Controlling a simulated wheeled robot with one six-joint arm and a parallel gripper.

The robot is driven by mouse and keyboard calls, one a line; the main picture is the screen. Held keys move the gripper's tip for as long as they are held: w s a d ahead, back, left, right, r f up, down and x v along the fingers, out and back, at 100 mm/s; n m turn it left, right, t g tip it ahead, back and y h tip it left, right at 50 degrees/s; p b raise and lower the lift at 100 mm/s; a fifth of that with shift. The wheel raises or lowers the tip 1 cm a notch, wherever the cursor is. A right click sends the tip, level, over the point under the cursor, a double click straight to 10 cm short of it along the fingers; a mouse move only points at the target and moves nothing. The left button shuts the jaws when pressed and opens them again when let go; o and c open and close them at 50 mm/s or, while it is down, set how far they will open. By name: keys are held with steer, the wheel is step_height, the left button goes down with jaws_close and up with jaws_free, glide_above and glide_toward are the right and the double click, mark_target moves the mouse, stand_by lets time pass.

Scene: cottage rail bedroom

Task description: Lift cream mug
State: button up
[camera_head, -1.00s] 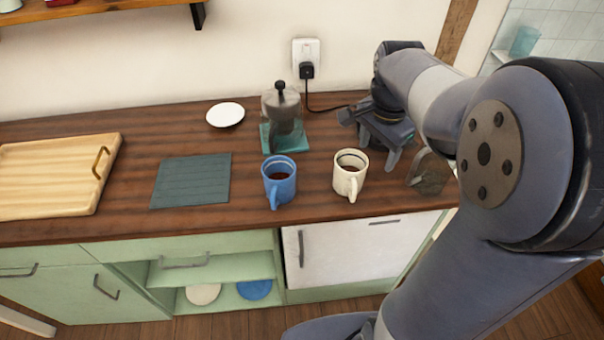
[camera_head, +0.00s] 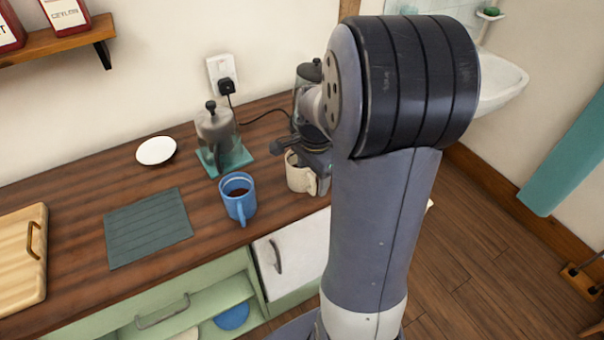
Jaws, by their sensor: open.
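The cream mug (camera_head: 297,178) stands upright on the wooden counter, to the right of the blue mug (camera_head: 238,195). Its handle points toward the front right. My gripper (camera_head: 314,170) is at the mug's back right side, partly in front of or beside it. Its jaws are open, and part of them is hidden by the mug and my arm. I cannot tell whether a finger touches the mug.
A white saucer (camera_head: 156,150), a dark slatted mat (camera_head: 147,228) and a wooden board (camera_head: 20,262) lie to the left. A cable (camera_head: 262,114) runs behind.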

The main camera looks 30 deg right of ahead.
steer(key=f, duration=0.4)
steer(key=shift+w+a+f, duration=0.15)
steer(key=shift+w, duration=0.05)
steer(key=shift+c, duration=0.2)
steer(key=c, duration=1.2)
jaws_close()
steer(key=shift+r, duration=0.2)
